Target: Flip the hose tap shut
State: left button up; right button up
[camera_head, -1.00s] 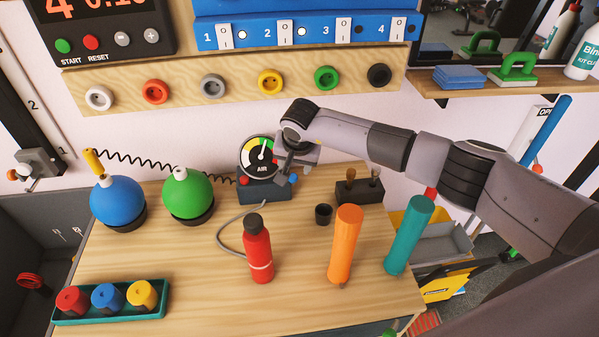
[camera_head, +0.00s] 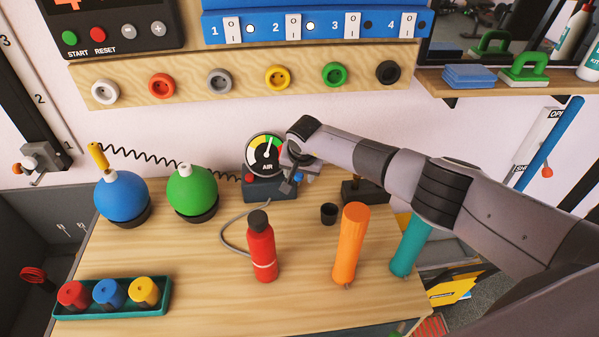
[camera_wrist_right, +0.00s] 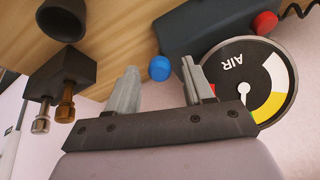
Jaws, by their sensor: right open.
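The air unit is a dark box (camera_head: 257,190) with a round AIR gauge (camera_head: 266,155) at the back of the bench. It has a red knob (camera_wrist_right: 264,23) and a blue knob (camera_wrist_right: 160,68). A grey hose (camera_head: 226,235) runs from the box across the bench. I cannot tell which part is the hose tap. My right gripper (camera_head: 288,182) is at the box's right side. In the right wrist view, its fingers (camera_wrist_right: 159,82) are apart and empty, with the blue knob showing between their tips. Contact cannot be told. My left gripper is not in view.
A dark block with two metal stems (camera_wrist_right: 67,102) and a black cup (camera_head: 328,213) stand right of the box. A red bottle (camera_head: 262,248), orange cylinder (camera_head: 350,243) and teal cylinder (camera_head: 410,246) stand in front. Green (camera_head: 192,190) and blue (camera_head: 121,196) balls are left.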

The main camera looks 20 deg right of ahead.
grip_shut()
jog(key=shift+s+d+r+t+p, duration=0.1)
jog(key=shift+s+t+p, duration=0.2)
jog(key=shift+p, duration=0.35)
jog(key=shift+s+p, duration=0.15)
jog(key=shift+p, duration=0.15)
jog(key=shift+s+a+f+t+h, duration=0.2)
jog(key=shift+s+f+t+h, duration=0.15)
jog(key=shift+f+t, duration=0.45)
jog(key=shift+r, duration=0.2)
grip_release()
jog(key=shift+s, duration=0.1)
jog(key=d+p+v, duration=0.1)
jog(key=v, duration=0.6)
jog(key=shift+s+a, duration=0.2)
jog(key=shift+a, duration=0.25)
